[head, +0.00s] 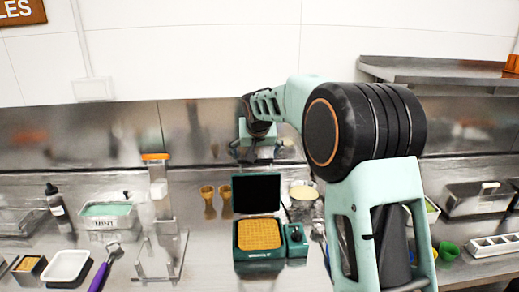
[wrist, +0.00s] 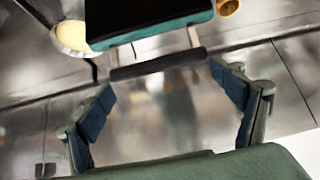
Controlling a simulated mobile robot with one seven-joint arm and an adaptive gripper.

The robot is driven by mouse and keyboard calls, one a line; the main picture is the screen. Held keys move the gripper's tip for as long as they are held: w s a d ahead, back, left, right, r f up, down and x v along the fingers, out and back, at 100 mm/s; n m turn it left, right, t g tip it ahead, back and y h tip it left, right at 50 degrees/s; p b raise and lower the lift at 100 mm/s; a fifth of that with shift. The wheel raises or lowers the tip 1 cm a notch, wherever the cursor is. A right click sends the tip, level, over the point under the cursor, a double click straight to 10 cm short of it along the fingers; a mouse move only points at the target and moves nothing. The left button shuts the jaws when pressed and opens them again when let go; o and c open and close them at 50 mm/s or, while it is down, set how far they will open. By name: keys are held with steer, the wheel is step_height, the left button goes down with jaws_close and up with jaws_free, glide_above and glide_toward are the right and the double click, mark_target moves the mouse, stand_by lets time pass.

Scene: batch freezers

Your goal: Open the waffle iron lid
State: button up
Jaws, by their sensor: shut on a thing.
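The waffle iron (head: 258,266) is a dark green box on the counter with its golden waffle plate (head: 258,234) in plain view. Its lid (head: 256,193) stands raised at the back, its black inner face toward me. In the wrist view the lid's green edge (wrist: 150,36) is at the top, with the black handle bar (wrist: 158,63) in front of it. My gripper (head: 256,148) is above the raised lid.
A small green control box (head: 296,240) adjoins the iron on the right. A pale round bowl (head: 303,191) is right of the lid. Two golden cones (head: 216,200) and a clear stand (head: 160,240) are left. A steel shelf (head: 440,72) hangs at upper right.

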steer(key=shift+f+g, duration=0.3)
steer(key=shift+f, duration=0.2)
steer(key=o, duration=1.4)
steer(key=shift+o, duration=0.9)
steer(key=shift+w+r, duration=0.1)
steer(key=shift+w, duration=0.1)
steer(key=shift+r, duration=0.1)
steer(key=shift+s+r, duration=0.25)
steer(key=shift+r, duration=0.3)
steer(key=v, duration=1.1)
steer(key=shift+s+f, duration=0.15)
steer(key=shift+f, duration=0.05)
